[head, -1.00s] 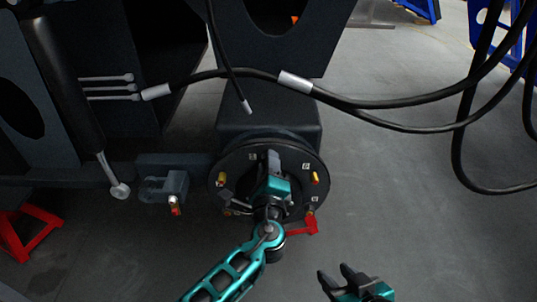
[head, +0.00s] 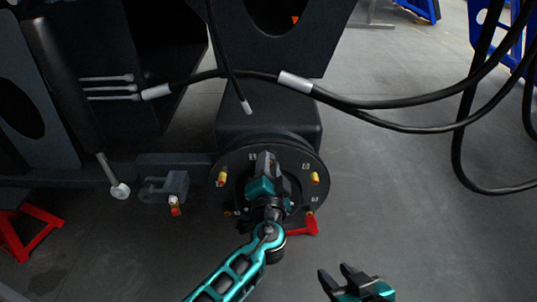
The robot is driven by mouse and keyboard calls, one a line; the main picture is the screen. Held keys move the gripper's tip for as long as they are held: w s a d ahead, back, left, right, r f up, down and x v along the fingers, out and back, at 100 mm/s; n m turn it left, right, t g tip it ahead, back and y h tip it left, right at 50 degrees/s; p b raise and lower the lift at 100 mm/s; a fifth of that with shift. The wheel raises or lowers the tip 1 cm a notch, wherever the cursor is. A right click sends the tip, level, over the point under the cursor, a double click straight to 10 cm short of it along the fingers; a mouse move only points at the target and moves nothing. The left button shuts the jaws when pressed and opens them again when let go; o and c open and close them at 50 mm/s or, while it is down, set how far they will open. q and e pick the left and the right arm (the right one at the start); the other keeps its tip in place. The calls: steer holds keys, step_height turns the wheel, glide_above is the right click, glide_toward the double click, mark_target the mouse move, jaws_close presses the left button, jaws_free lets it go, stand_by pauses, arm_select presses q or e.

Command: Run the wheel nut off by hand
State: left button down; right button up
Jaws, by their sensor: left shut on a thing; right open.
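The round dark wheel hub (head: 233,163) faces me on the chassis, with brass-coloured nuts on studs around its rim. One nut (head: 222,179) is at the left of the hub, another (head: 314,178) at the right, and a third (head: 309,214) at the lower right. My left gripper (head: 266,163) is in front of the hub's middle and upper part. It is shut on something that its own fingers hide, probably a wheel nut. My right gripper (head: 346,274) is open and empty at the bottom, below and right of the hub, apart from everything.
Black hoses (head: 377,103) with grey ends hang across the upper view. A bracket (head: 166,187) with a brass fitting sits left of the hub. A red stand (head: 302,226) shows under the hub, another (head: 28,232) at far left.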

arm_select(q)
steer(key=shift+s+f, duration=0.1)
steer(key=shift+f, duration=0.1)
steer(key=c, duration=1.2)
jaws_free()
steer(key=o, duration=0.5)
steer(key=shift+r, duration=0.15)
steer(key=shift+c, duration=0.2)
steer(key=shift+c, duration=1)
